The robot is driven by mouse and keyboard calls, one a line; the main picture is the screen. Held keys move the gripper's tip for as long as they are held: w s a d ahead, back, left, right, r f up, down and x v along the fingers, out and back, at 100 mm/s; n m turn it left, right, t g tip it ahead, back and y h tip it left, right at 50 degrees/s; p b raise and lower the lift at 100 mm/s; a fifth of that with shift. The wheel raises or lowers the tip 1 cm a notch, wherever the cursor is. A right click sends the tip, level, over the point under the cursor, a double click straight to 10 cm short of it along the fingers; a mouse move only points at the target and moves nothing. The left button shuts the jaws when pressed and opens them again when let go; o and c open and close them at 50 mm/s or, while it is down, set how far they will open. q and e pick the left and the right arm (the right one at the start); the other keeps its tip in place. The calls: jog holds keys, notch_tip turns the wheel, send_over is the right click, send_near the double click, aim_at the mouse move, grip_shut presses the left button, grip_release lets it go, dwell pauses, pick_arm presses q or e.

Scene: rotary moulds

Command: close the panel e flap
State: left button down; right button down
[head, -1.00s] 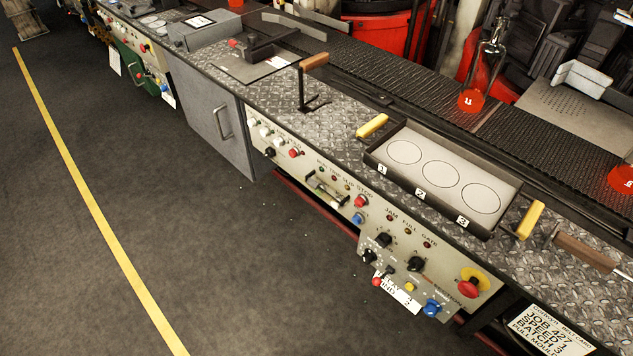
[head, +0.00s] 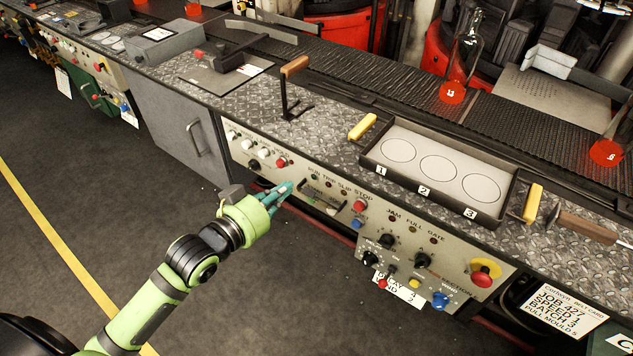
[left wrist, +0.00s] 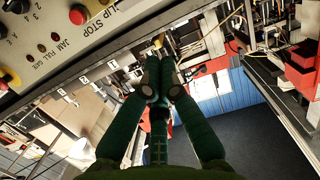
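The control panel (head: 290,170) runs along the front of the bench. Below its RUN, TRIP, SLIP and STOP lamps is a small recessed part (head: 322,204) that I take for the panel e flap. It is partly behind my fingers, and its angle is hard to tell. My left gripper (head: 284,190) points at the panel just left of this part. In the left wrist view its green fingers (left wrist: 158,70) are drawn together with nothing visible between them. I cannot tell whether they touch the panel. My right gripper is not in view.
A red STOP button (head: 360,206), black knobs (head: 387,241) and a red emergency button (head: 481,280) sit to the right. A tray (head: 375,168) with three circles and a brown-handled lever (head: 295,67) stand above. The dark floor (head: 60,200) in front is clear.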

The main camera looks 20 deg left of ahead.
pick_arm(q)
jog(key=p, duration=0.1)
send_over(304, 194)
jog(key=r+x, duration=0.1)
jog(key=x, duration=0.2)
jog(key=shift+w+d+f, duration=0.15)
jog(key=shift+w+f, duration=0.1)
jog(key=shift+f, duration=0.6)
jog(key=shift+s+a+f+p, duration=0.15)
jog(key=shift+s+a+f, duration=0.1)
jog(key=shift+s+f, duration=0.35)
jog(key=shift+s+a+f+p, duration=0.15)
jog(key=shift+s+a+f, duration=0.1)
jog(key=shift+s+f, duration=0.35)
jog(key=shift+s+a+f, duration=0.1)
jog(key=shift+s+f, duration=0.05)
jog(key=shift+s, duration=0.25)
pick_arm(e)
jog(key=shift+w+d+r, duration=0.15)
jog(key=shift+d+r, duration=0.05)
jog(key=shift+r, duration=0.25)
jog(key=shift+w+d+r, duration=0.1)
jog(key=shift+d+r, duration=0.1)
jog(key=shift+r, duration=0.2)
pick_arm(q)
jog(key=shift+f, duration=0.15)
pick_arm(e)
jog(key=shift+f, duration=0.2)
